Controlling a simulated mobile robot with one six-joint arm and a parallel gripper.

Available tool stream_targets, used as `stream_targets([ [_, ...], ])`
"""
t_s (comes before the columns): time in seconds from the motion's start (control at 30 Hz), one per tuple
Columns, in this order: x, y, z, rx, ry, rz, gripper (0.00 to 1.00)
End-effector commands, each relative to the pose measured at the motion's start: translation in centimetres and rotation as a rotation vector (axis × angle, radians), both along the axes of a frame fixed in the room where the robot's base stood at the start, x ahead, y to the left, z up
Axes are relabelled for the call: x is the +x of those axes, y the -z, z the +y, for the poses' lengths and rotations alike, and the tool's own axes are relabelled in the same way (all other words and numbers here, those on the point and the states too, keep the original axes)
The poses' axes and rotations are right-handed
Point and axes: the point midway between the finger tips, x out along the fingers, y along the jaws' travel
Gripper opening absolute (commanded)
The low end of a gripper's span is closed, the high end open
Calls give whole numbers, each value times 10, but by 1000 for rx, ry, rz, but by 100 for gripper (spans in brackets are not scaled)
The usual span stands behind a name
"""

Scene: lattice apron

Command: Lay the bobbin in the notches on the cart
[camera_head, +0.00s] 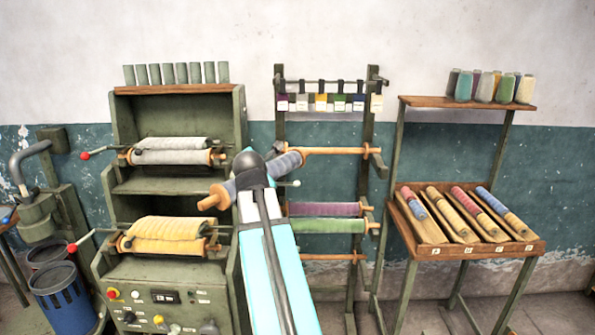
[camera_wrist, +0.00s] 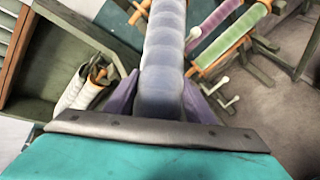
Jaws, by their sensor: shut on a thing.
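The bobbin is a blue-grey wound roll (camera_head: 282,166) with a pale orange wooden core end (camera_head: 208,200) sticking out at lower left. My gripper (camera_head: 252,178) is shut on its middle, and the arm hides part of it. In the wrist view the bobbin (camera_wrist: 163,50) runs upward between the two purple fingers of my gripper (camera_wrist: 158,95). The bobbin is tilted in the head view and overlaps the rack's left side. I cannot tell which piece is the cart; a wooden-trayed stand (camera_head: 432,246) at right holds slanted boards with coloured bobbins. Its notches are not clear.
A green machine (camera_head: 120,185) with white (camera_head: 172,150) and yellow (camera_head: 166,229) rolls stands at left. A rack (camera_head: 366,265) behind my arm carries a purple roll (camera_head: 325,209) and a green roll (camera_head: 325,226). Open floor shows between rack and stand.

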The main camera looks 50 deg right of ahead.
Motion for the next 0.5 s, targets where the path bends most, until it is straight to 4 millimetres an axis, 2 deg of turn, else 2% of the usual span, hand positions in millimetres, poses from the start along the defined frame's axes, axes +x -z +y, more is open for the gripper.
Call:
stream_targets([
  [0.03,14,2,17,-2,-39,-1,12],
  [0.2,52,11,67,-1,-153,-3,12],
  [0.5,108,27,164,0,-352,-2,12],
])
